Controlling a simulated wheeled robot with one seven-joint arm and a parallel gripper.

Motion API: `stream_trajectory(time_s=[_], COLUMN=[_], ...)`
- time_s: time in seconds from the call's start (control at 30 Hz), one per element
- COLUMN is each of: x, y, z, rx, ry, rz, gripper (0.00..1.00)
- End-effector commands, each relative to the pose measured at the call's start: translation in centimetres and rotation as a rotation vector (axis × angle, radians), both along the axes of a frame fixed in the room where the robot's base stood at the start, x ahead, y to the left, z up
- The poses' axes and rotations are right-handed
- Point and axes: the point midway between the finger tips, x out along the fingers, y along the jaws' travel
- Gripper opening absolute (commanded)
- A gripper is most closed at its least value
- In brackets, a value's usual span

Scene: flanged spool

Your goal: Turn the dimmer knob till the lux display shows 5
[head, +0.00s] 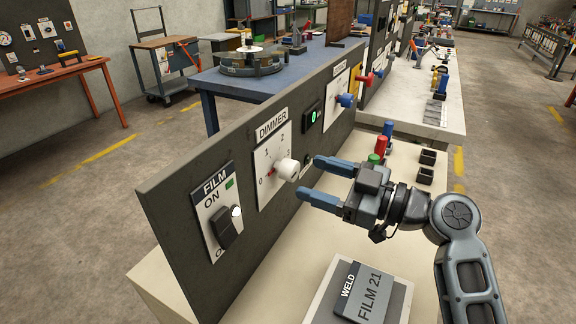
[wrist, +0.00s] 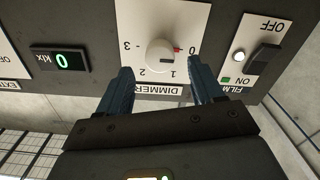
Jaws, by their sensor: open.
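The white dimmer knob (head: 287,169) sits on a white plate labelled DIMMER (head: 272,165) on a dark upright panel. In the wrist view the knob (wrist: 160,56) has its red pointer close to the 0 mark of a 0 to 3 scale. My gripper (head: 308,178) is open, with blue fingers pointing at the panel. In the wrist view the two fingertips of my gripper (wrist: 160,75) lie to either side of the knob, apart from it. The klx display (wrist: 63,60) glows green and reads 0; it also shows in the head view (head: 313,118).
A FILM switch (head: 225,226) with a lit lamp is left of the dimmer. Red and blue knobs (head: 346,100) are farther right on the panel. A box labelled FILM 21 (head: 369,290) lies below my arm. Coloured pegs (head: 380,146) and small black bins stand on the bench.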

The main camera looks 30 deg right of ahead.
Motion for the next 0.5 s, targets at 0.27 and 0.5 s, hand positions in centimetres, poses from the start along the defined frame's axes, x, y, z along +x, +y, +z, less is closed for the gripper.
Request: stream_trajectory(time_s=[0.27, 0.5], x=[3.3, 4.3], y=[2.4, 3.1], z=[0.2, 0.0], rx=[0.001, 0.000], ry=[0.000, 0.000], rz=[0.002, 0.000], gripper=[0.67, 0.67])
